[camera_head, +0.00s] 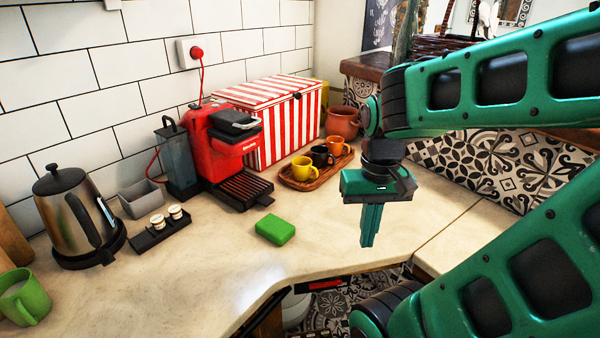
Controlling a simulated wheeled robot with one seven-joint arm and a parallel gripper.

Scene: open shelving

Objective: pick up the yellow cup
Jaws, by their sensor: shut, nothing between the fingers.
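The yellow cup (303,168) stands upright on a small wooden tray (314,182), at the tray's left end. A black cup (321,156) and an orange cup (336,146) stand beside it on the same tray. My gripper (368,241) points down to the right of the tray and nearer to me. Its fingers are closed together with nothing between them. It is apart from the yellow cup.
A red coffee machine (222,140) stands left of the tray, with a red-striped box (268,115) behind. A terracotta pot (343,123) stands behind the cups. A green block (275,229) lies on the counter (215,262) near its front edge. A kettle (75,215) stands far left.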

